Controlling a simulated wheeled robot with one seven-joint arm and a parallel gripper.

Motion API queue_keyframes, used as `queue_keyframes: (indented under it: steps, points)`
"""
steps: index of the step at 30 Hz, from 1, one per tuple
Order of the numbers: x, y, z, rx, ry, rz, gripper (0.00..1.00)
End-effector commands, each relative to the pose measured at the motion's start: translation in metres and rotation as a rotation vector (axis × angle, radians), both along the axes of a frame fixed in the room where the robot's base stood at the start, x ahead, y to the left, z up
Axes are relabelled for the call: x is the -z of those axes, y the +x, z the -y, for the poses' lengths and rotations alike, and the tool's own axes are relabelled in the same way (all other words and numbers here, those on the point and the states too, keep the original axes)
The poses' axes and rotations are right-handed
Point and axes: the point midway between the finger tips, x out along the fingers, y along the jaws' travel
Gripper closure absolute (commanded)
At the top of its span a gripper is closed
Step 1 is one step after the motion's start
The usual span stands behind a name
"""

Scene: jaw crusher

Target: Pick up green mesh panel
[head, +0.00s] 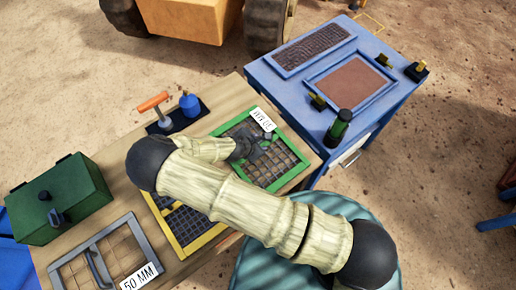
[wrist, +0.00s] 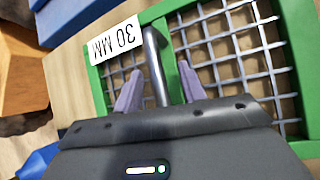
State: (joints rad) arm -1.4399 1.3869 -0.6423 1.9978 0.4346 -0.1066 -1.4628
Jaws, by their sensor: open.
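The green mesh panel (head: 291,176) lies flat on the wooden table, a green frame around grey wire mesh. In the wrist view its green frame (wrist: 97,85) carries a white "30 MM" label (wrist: 115,51) and a grey bar handle (wrist: 157,62). My gripper (head: 262,143) is over the panel, partly hidden by my arm in the head view. In the wrist view the two pale purple fingertips of my gripper (wrist: 160,88) are apart, with the handle showing between them. Whether they touch the handle cannot be told.
A yellow-framed mesh panel (head: 205,239) and a grey "50 MM" panel (head: 128,224) lie to the left. A blue cabinet (head: 370,118) with a dark green cylinder (head: 339,126) adjoins at right.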

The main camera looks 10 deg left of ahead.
Motion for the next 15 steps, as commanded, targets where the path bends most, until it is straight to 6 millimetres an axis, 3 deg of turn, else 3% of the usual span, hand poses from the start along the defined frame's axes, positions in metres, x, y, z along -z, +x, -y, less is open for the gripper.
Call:
queue_keyframes:
  steps: [3,9,15]
  points:
    - [-0.0002,0.0,-0.0001,0.0,0.0,0.0,0.61]
    - [-0.0002,0.0,-0.0001,0.0,0.0,0.0,1.0]
    - [-0.0003,-0.0001,0.0,0.001,0.001,0.0,1.0]
